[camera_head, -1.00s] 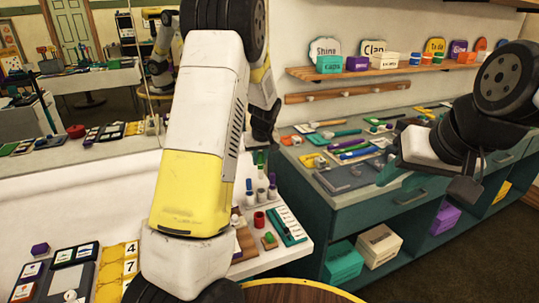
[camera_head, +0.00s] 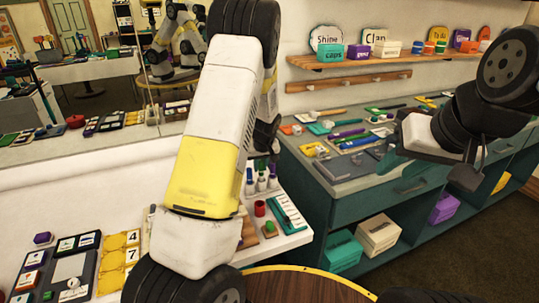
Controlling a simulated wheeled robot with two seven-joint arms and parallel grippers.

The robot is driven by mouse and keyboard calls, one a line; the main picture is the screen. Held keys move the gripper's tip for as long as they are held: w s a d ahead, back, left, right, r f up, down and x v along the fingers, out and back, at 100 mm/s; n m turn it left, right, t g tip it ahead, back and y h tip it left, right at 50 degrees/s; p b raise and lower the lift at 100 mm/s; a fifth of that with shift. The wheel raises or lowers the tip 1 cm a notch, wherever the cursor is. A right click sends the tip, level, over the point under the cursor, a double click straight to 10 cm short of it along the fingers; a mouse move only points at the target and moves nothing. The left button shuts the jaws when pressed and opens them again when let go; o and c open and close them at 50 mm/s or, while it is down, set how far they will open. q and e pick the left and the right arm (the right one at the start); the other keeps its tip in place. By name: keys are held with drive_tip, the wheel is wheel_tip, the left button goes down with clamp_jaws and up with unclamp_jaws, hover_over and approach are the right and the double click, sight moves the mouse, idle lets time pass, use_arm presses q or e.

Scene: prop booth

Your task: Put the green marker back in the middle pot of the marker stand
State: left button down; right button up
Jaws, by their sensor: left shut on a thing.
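The marker stand sits at the right end of the white counter, with small grey pots in a row. A blue marker (camera_head: 250,174) stands in the left pot (camera_head: 249,188) and a purple marker (camera_head: 272,168) in the right pot (camera_head: 272,182). The green marker (camera_head: 260,165) is upright over the middle pot (camera_head: 261,185); I cannot tell whether its tip is inside. My left gripper (camera_head: 265,143), mostly hidden behind my arm, is shut on the green marker's top.
A red cup (camera_head: 260,208), a green block (camera_head: 269,228) and a teal strip (camera_head: 286,213) lie in front of the stand. The teal cabinet (camera_head: 345,205) on the right has a cluttered top. A round wooden table (camera_head: 300,283) edges in at the bottom.

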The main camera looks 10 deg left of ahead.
use_arm(q)
drive_tip(key=shift+f, duration=0.1)
idle(0.3)
drive_tip(key=c, duration=1.2)
unclamp_jaws()
drive_tip(key=shift+c, duration=0.2)
drive_tip(key=v, duration=0.7)
drive_tip(key=shift+s+r, duration=0.1)
drive_tip(key=shift+r, duration=0.3)
